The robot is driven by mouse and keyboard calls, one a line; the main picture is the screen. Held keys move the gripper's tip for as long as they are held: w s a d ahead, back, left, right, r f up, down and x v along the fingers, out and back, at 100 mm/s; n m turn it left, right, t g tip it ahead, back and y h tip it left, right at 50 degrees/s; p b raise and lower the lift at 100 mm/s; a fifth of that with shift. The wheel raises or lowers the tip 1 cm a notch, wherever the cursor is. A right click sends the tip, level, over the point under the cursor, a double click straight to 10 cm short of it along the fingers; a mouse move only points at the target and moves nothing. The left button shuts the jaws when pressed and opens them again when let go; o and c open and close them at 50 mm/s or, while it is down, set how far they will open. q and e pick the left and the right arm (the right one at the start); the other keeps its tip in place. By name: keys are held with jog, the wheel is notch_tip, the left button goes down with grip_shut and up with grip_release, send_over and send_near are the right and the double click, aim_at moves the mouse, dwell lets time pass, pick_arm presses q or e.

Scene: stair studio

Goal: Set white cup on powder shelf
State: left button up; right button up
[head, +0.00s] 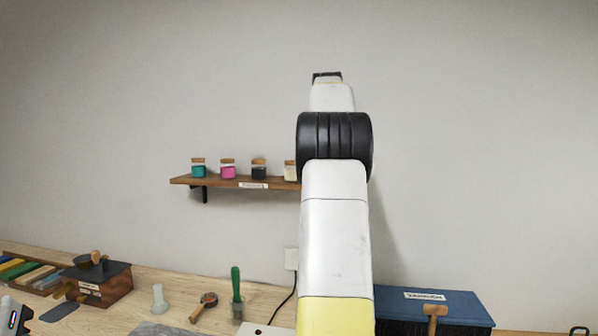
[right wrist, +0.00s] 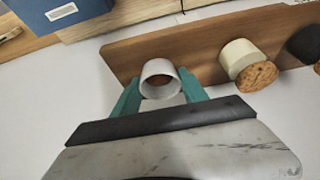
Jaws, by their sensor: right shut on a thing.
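The white cup (right wrist: 160,68) is in the right wrist view, between the teal fingers of my right gripper (right wrist: 161,88), which is shut on it. The cup overlaps the wooden powder shelf (right wrist: 130,52) in that view, beside a pale jar; I cannot tell whether it touches the board. In the head view the shelf (head: 223,184) is on the wall, and my right arm hides its right end, the cup and the right gripper. Part of my left gripper (head: 14,318) shows at the lower left edge; its fingers are unclear.
The shelf holds a teal jar (head: 198,168), a pink jar (head: 228,169), a black jar (head: 259,169) and a pale jar (right wrist: 240,56), all cork-lidded. Below are a workbench (head: 187,290) with tools and a blue box (head: 455,308). The wall above the shelf is bare.

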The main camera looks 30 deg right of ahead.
jog(key=shift+f, duration=0.1)
jog(key=o, duration=1.5)
jog(key=shift+o, duration=0.2)
